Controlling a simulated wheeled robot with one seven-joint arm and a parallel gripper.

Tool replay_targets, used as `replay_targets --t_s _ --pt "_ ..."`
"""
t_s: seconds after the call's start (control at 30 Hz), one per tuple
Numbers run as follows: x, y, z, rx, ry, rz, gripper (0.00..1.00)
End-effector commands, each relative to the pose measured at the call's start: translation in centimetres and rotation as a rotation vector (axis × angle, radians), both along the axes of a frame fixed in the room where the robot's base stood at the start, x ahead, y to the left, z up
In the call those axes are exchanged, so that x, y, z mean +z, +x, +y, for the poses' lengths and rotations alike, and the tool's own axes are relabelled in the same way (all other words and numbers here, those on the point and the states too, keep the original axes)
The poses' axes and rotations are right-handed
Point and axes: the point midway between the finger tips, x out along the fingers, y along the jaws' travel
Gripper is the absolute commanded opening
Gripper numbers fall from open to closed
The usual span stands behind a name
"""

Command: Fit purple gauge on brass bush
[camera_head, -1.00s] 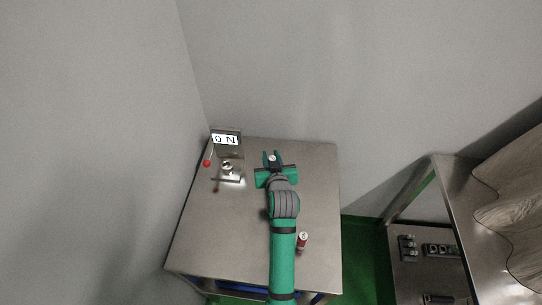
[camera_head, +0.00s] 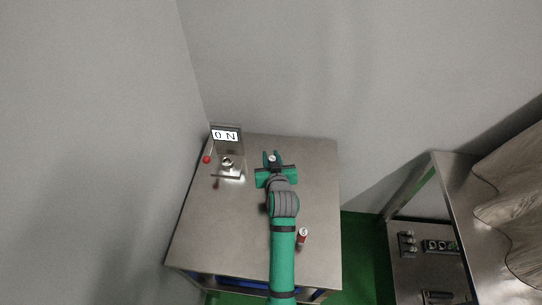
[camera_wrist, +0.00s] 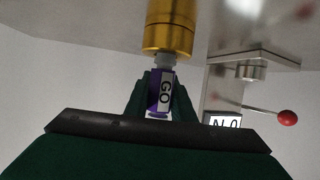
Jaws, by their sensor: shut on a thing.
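The purple gauge (camera_wrist: 154,92) has a white label reading "GO" and a grey tip. My gripper (camera_wrist: 160,95) is shut on it, with a dark green finger on each side. In the wrist view the brass bush (camera_wrist: 168,28) is a gold cylinder right at the grey tip, in line with it. The tip meets the bush's near face; I cannot tell how far it is inside. In the head view my gripper (camera_head: 272,157) is over the back of the table, with the gauge's pale round end (camera_head: 272,159) between the fingers. The bush is hidden there.
A metal fixture (camera_head: 229,173) with a "0 N" display (camera_head: 226,135) and a red-knobbed lever (camera_head: 206,160) stands left of my gripper. A red can-like item (camera_head: 303,236) is right of my arm. The table's (camera_head: 200,220) left front is clear.

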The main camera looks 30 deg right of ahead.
Motion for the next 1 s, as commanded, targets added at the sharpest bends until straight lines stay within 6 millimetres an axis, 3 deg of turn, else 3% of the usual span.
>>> replay_targets --t_s 0.2,0.23,0.3,0.67,1.0 --pt "-0.4 0.0 0.0 0.000 0.000 0.000 0.00" --pt "-0.4 0.0 0.0 0.000 0.000 0.000 0.27" --pt "-0.4 0.0 0.0 0.000 0.000 0.000 0.44" --pt "-0.3 -0.3 0.1 0.000 0.000 0.000 0.44" --pt "1.6 -4.8 2.0 0.000 -0.001 0.000 0.44"
